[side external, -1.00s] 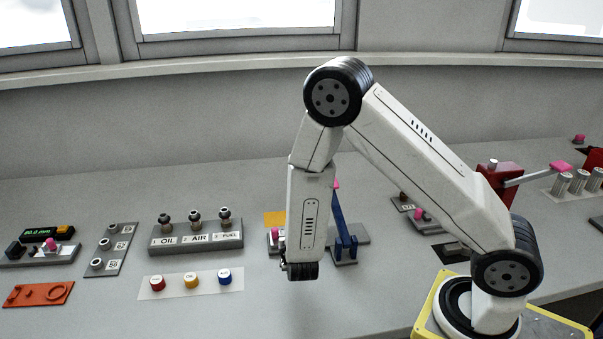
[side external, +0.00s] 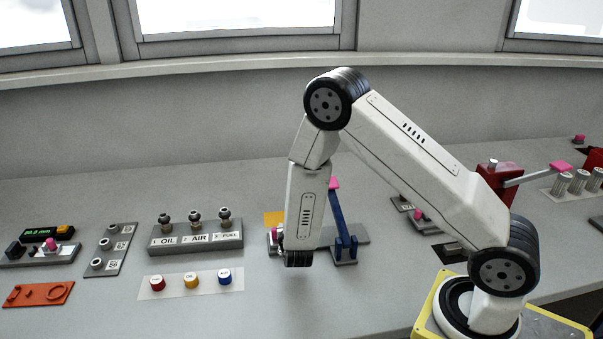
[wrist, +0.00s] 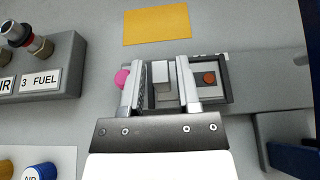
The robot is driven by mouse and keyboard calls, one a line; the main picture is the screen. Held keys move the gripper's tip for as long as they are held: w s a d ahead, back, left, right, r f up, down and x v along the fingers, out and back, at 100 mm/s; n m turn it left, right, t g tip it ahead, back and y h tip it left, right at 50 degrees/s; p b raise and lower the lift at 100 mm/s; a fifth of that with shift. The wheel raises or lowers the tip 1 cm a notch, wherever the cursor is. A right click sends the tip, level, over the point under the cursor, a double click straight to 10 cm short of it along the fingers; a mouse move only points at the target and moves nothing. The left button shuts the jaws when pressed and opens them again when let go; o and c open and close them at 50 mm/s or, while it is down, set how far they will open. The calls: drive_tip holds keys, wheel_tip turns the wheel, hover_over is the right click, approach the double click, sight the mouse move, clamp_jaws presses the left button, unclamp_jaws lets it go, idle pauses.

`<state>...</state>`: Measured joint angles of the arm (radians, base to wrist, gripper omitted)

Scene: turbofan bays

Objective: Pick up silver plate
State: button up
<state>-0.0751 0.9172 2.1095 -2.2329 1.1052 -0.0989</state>
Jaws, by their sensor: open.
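A small silver plate (wrist: 161,75) stands up from a dark-framed fixture in the wrist view. My gripper (wrist: 163,70) is open, with one finger on each side of this plate. I cannot tell whether either finger touches it. The fixture (wrist: 229,95) also holds a grey piece with a brown-red dot, just right of the right finger. In the side external view, my wrist end hangs low in front of the fixture, and the plate and my fingertips are hidden there.
A pink knob (wrist: 122,78) is close to my left finger. The OIL/AIR/FUEL block (side external: 196,236) stands to the left, with coloured caps (side external: 191,281) in front. A blue lever (side external: 341,225) rises close on the right. A yellow-orange sheet (wrist: 157,24) lies behind.

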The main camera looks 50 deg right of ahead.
idle(0.3)
clamp_jaws()
drive_tip(key=shift+r, duration=0.15)
wheel_tip(320, 180, up, 10)
idle(0.9)
idle(0.5)
